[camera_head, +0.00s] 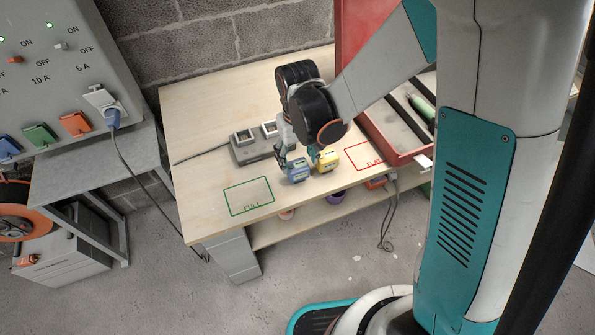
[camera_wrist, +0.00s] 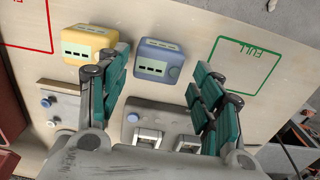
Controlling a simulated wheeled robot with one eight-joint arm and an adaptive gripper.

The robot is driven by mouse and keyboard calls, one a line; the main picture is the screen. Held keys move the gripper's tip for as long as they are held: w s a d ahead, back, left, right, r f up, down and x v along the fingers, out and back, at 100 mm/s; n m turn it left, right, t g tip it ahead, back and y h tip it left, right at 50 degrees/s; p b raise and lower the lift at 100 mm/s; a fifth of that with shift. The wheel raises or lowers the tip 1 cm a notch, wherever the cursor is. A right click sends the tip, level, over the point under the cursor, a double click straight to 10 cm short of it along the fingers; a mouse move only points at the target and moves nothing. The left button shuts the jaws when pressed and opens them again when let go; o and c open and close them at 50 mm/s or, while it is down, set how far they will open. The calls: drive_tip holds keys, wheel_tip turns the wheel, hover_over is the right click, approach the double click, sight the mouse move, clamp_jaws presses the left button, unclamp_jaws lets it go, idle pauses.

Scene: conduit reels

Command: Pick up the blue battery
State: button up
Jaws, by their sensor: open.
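The blue battery (camera_wrist: 158,60) lies on the wooden bench top, near its front edge. It also shows in the head view (camera_head: 297,171), below my gripper. My gripper (camera_wrist: 158,88) is open and empty; in the wrist view its two teal fingers stand left and right with the blue battery between and just beyond their tips. In the head view my gripper (camera_head: 298,155) is above the blue battery, and whether it touches is unclear. A yellow battery (camera_wrist: 90,43) sits beside the blue one, close to the left finger in the wrist view.
A grey charger (camera_wrist: 160,132) is behind the batteries. A green FULL outline (camera_head: 249,196) is empty at left; a red FLAT outline (camera_head: 366,156) is at right, near a red toolbox (camera_head: 380,135). A socket panel (camera_head: 75,75) stands at far left.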

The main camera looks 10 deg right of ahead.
sight(297, 164)
drive_tip(key=f+b, duration=0.2)
drive_tip(key=f, duration=0.3)
drive_tip(key=shift+w, duration=0.2)
drive_tip(key=shift+r, duration=0.1)
drive_tip(key=c, duration=1)
drive_tip(key=shift+o, duration=0.2)
